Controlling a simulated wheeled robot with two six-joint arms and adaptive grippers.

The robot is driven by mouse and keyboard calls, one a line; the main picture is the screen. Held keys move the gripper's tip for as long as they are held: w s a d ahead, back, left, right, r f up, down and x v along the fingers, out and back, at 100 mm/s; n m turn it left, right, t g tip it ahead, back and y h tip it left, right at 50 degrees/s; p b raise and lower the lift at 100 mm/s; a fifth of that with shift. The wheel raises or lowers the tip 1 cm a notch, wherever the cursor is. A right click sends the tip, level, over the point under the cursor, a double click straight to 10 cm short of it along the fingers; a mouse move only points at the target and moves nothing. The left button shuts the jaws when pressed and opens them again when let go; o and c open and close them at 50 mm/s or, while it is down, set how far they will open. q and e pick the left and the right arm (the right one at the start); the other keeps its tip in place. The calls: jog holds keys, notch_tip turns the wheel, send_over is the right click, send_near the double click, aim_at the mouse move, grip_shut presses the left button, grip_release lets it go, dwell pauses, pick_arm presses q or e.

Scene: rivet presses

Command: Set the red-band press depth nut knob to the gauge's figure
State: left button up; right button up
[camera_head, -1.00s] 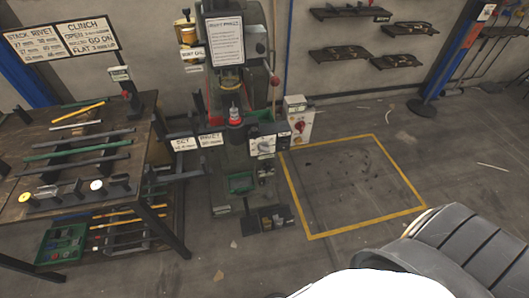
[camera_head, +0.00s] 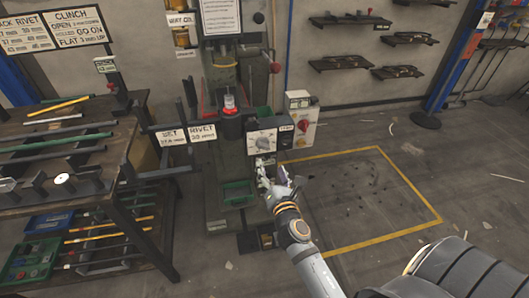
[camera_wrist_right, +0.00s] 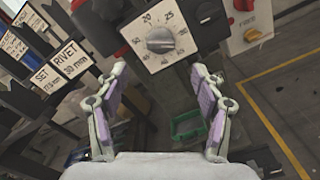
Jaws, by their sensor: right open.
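The press (camera_head: 222,160) stands centre in the head view, with a red ring (camera_head: 231,111) around its post. A grey round knob (camera_head: 262,143) sits on a white numbered dial plate on the press front; the knob shows larger in the right wrist view (camera_wrist_right: 160,40). Its exact setting is not readable. My right gripper (camera_head: 281,178) is open and empty, below and in front of the knob. In the right wrist view its fingers (camera_wrist_right: 158,72) stand wide apart, just below the dial, not touching the knob. My left gripper is not in view.
SET and RIVET signs (camera_head: 188,133) stick out left of the press; their figures are small. A control box with a red knob (camera_head: 302,126) stands right of the dial. A workbench (camera_head: 128,150) with rods is at left. The yellow-outlined floor (camera_head: 370,200) is mostly clear.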

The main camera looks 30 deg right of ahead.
aim_at(264, 148)
jog(key=x, duration=0.9)
jog(key=shift+w+d, duration=0.1)
jog(key=shift+w, duration=0.3)
jog(key=c, duration=1.2)
